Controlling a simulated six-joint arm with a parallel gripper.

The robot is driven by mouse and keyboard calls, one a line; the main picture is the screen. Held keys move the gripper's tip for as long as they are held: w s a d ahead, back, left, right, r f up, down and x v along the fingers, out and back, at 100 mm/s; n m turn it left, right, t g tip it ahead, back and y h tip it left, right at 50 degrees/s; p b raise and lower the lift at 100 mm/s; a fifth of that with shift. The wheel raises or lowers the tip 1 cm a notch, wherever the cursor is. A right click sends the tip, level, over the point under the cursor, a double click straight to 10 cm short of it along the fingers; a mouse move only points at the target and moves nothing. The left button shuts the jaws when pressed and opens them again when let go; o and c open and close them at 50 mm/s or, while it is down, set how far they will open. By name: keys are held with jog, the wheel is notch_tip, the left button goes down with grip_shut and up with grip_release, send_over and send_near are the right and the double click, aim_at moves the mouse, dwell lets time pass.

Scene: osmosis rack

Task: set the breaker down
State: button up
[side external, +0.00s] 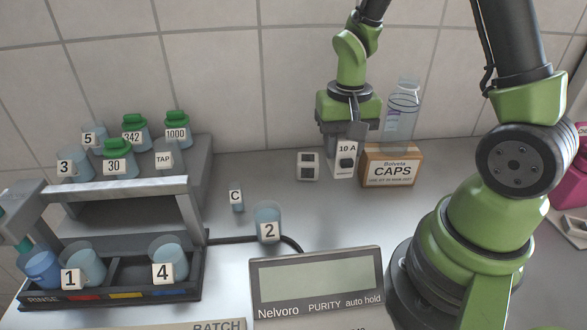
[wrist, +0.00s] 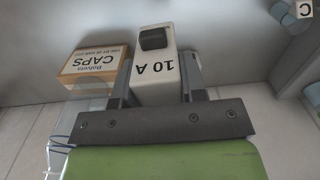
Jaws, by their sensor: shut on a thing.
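The breaker (side external: 344,162) is a white block with a black switch and a "10 A" label. My gripper (side external: 345,140) is shut on it from above, near the back wall. In the side view the breaker is upright and its lower end is close to the counter; I cannot tell whether it touches. In the wrist view the breaker (wrist: 155,68) sits between the two fingers of my gripper (wrist: 160,85), label showing.
A white wall socket-like block (side external: 308,166) stands just left of the breaker. A "CAPS" box (side external: 390,168) with a clear bottle (side external: 402,115) on or behind it is close on the right. A meter (side external: 316,280), cup 2 (side external: 268,222) and a rack (side external: 130,187) of labelled cups stand nearer and left.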

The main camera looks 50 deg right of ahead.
jog(key=w+a, duration=0.3)
jog(key=w, duration=1.6)
notch_tip(320, 180, down, 10)
jog(key=shift+w+a+r, duration=0.1)
jog(key=shift+a, duration=0.05)
jog(key=o, duration=1)
